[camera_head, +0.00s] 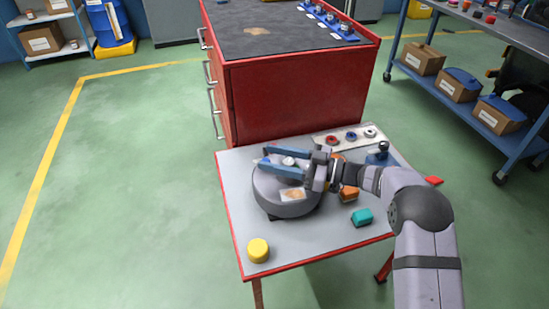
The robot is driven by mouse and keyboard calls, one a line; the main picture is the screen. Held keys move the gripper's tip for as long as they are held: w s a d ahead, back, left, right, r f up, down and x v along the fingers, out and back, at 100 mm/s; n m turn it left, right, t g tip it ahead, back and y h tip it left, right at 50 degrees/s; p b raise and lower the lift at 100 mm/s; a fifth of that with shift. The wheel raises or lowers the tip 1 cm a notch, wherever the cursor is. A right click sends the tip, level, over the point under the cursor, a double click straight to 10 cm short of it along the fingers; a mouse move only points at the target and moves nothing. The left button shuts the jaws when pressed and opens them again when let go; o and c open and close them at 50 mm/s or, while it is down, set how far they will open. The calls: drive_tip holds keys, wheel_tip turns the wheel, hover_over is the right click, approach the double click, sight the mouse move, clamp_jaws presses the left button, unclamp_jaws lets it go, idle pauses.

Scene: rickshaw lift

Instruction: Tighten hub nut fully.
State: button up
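A round grey hub (285,197) sits on the small grey-topped table (235,175). A small pale nut-like piece (289,161) shows on top of the hub, between my gripper's fingers. My gripper (280,162) reaches in from the right, with its two blue fingers lying over the top of the hub. The fingers are apart, one on the far side and one on the near side of the pale piece. I cannot tell whether they touch it. The hub's far right side is partly hidden by my gripper.
On the table are a yellow cylinder (258,250), a teal block (362,217), an orange block (348,193) and a white tray (347,142) with coloured rings. A red cabinet (300,95) stands behind.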

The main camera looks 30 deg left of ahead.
sight(301, 164)
drive_tip(key=shift+v, duration=3.7)
